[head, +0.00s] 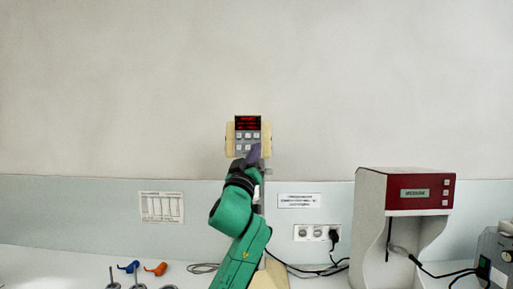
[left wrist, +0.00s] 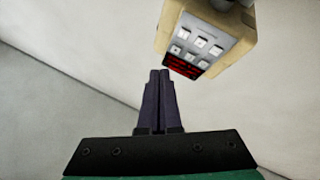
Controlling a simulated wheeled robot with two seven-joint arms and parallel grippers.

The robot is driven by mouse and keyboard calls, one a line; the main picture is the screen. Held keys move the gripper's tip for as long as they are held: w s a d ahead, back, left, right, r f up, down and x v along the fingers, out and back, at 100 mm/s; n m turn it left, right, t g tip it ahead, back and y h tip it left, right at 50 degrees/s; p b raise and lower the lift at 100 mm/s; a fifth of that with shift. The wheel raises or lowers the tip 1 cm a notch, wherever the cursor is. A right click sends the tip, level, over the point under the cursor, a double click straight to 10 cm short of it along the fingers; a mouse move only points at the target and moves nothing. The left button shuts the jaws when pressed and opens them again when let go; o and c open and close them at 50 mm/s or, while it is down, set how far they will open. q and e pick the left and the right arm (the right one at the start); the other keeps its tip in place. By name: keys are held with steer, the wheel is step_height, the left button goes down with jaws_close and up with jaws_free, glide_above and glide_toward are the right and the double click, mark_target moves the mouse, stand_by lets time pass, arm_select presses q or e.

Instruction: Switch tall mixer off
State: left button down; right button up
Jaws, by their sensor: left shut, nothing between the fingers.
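The tall mixer's head (head: 231,141) is a cream box with a grey button panel (head: 247,143) and a lit red display (head: 247,123), in the middle of the head view. In the left wrist view the button panel (left wrist: 196,42) and red display (left wrist: 184,66) face me at the upper right. My left gripper (head: 253,154) has dark purple fingers, shut and empty, at the lower right of the panel in the head view. The left wrist view shows the shut fingertips (left wrist: 160,73) pointing near the display. I cannot tell whether they touch the panel. My arm hides the mixer's lower part.
A red and white machine (head: 405,192) stands on the right of the counter, with another device (head: 497,252) at the right edge. Blue (head: 129,267) and orange (head: 156,269) small items sit at the left.

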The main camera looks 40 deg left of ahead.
arm_select(q)
steer(key=shift+w+a+f, duration=0.15)
steer(key=shift+w+a, duration=0.65)
steer(key=shift+w, duration=0.35)
steer(key=shift+w+a+f, duration=0.1)
steer(key=shift+w+a, duration=0.7)
steer(key=shift+w, duration=0.3)
steer(key=shift+w+a, duration=0.3)
steer(key=shift+w+a, duration=0.2)
stand_by(0.8)
steer(key=shift+s+d, duration=0.45)
steer(key=shift+s, duration=0.1)
stand_by(0.3)
steer(key=shift+s+d+r+b, duration=0.1)
steer(key=shift+s+d+b, duration=0.1)
steer(key=shift+s+d, duration=0.7)
steer(key=shift+s+d+r+b, duration=0.15)
steer(key=shift+s+d, duration=0.5)
steer(key=shift+s, duration=0.45)
